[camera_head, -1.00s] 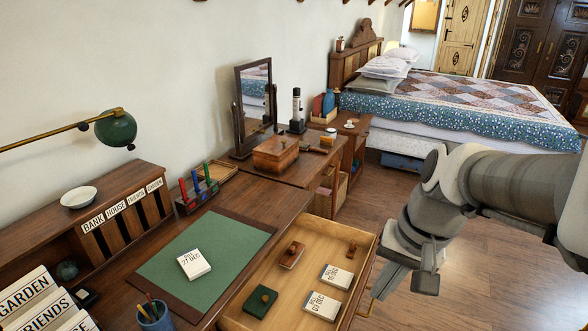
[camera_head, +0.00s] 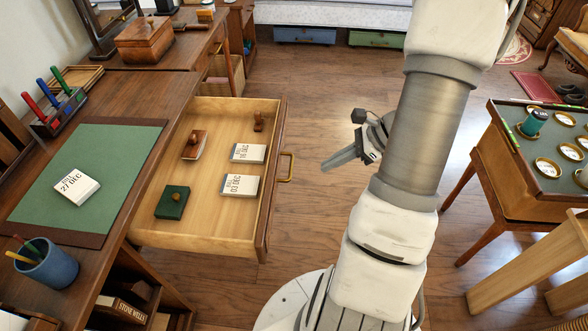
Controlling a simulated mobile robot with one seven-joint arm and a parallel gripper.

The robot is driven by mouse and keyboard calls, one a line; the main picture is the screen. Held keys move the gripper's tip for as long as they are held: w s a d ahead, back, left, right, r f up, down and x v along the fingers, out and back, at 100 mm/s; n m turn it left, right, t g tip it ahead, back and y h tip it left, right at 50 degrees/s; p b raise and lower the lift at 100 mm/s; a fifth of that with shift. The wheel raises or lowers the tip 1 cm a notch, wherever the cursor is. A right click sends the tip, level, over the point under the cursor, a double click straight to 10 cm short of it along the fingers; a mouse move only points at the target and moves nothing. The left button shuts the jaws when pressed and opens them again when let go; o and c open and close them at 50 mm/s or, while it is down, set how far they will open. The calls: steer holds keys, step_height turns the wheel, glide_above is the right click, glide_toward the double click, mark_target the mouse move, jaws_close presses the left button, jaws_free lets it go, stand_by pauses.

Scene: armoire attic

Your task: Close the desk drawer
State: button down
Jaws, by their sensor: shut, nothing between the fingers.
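The desk drawer (camera_head: 268,205) is pulled well out of the wooden desk (camera_head: 150,165). Its front panel with a brass handle (camera_head: 287,167) faces right, toward my arm. Inside lie two white calendar blocks (camera_head: 248,153), a green block (camera_head: 172,202), a brown wooden block (camera_head: 194,145) and a small wooden stamp (camera_head: 259,121). My gripper (camera_head: 338,160) is to the right of the handle, apart from it, above the floor in the picture. Its fingers are together, pointing left, with nothing held. My arm hides part of the gripper's mount.
A green desk pad (camera_head: 110,150) with a calendar block, a blue pen cup (camera_head: 48,263) and a pen rack (camera_head: 58,110) are on the desk. A display table (camera_head: 530,185) and a wooden stool (camera_head: 530,265) stand at right.

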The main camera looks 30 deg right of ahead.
mark_target(274, 183)
steer(key=b+x, duration=0.1)
steer(key=x, duration=0.3)
steer(key=a+r+b+x, duration=0.1)
steer(key=x, duration=0.3)
steer(key=b+x, duration=0.2)
steer(key=x, duration=0.2)
steer(key=shift+w+a+r, duration=0.25)
steer(key=shift+w+a, duration=0.05)
steer(key=shift+w, duration=0.15)
steer(key=shift+w+a+r, duration=0.1)
steer(key=shift+w+a, duration=0.15)
steer(key=shift+a, duration=0.05)
steer(key=w+a, duration=0.5)
steer(key=a, duration=0.3)
steer(key=w+a, duration=0.6)
steer(key=a, duration=0.2)
steer(key=w+a+b, duration=0.1)
steer(key=w+a, duration=0.4)
steer(key=a, duration=0.3)
steer(key=shift+w+a, duration=0.1)
steer(key=shift+w, duration=0.05)
